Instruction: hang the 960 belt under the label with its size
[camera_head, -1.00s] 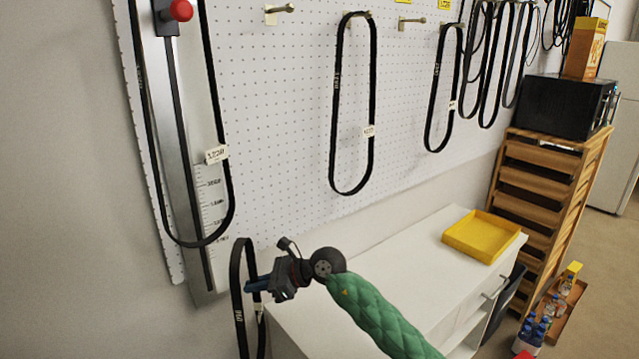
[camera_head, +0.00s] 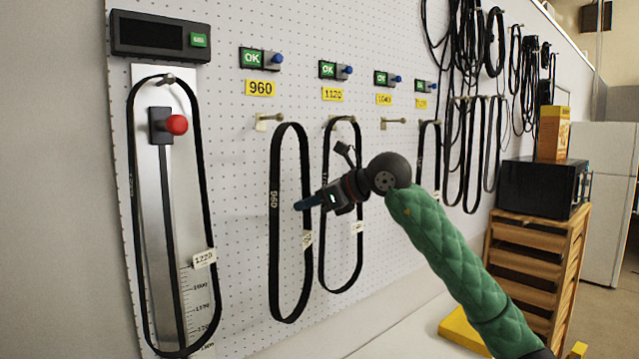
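The black 960 belt (camera_head: 274,235) hangs upright as a long loop in front of the pegboard, with "960" printed on its left strand. My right gripper (camera_head: 318,198), on the green-sleeved arm, is at the belt's right strand and appears shut on it. The yellow 960 label (camera_head: 260,88) is on the board, up and left of the belt. Below that label is a bare hook (camera_head: 268,121); the top of the loop is just right of and slightly below its tip, and I cannot tell whether they touch. My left gripper is not in view.
Another belt (camera_head: 325,255) hangs under the 1120 label (camera_head: 333,94), close behind my gripper. The hook (camera_head: 394,123) to its right is empty. A 1220 belt (camera_head: 207,225) hangs on the measuring device at left. A microwave (camera_head: 540,187) stands at right.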

